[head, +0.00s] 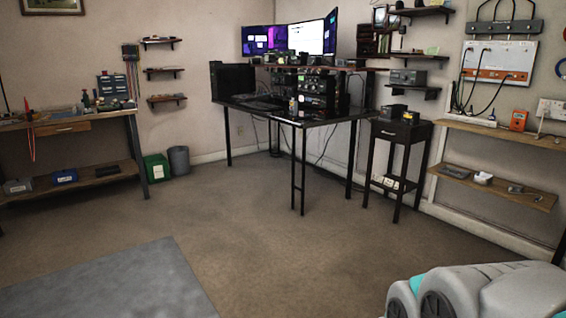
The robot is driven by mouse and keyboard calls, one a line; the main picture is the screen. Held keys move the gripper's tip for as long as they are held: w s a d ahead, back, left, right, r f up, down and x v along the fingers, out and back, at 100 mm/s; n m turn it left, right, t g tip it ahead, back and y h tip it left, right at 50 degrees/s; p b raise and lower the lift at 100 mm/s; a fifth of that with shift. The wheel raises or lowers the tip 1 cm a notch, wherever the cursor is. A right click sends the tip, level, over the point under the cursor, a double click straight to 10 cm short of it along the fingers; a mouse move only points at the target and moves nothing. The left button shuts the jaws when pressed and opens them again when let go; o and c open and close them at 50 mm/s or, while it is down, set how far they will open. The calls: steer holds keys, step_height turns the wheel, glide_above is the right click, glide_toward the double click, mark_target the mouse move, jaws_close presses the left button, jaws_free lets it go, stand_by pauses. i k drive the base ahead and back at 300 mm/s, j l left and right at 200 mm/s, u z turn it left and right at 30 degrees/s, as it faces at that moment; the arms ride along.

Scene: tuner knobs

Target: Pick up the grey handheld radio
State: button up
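I cannot pick out the grey handheld radio for certain at this size. The corner desk (318,118) in the middle back holds dark radio equipment (318,88), and small items near its front edge are too small to tell apart. A grey box-shaped device (408,77) sits on a wall shelf above that table. My gripper is not in view; only a grey and teal part of my own body shows at the lower right.
A workbench (70,124) stands at the left, with a green bin (156,168) and a grey bin (179,160) beside it. Wooden shelves (495,184) line the right wall, with an orange meter (518,120) on the upper one. Open carpet and a grey mat (110,285) lie in front.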

mark_target(294, 111)
steer(key=i+z, duration=0.15)
steer(key=i, duration=2.25)
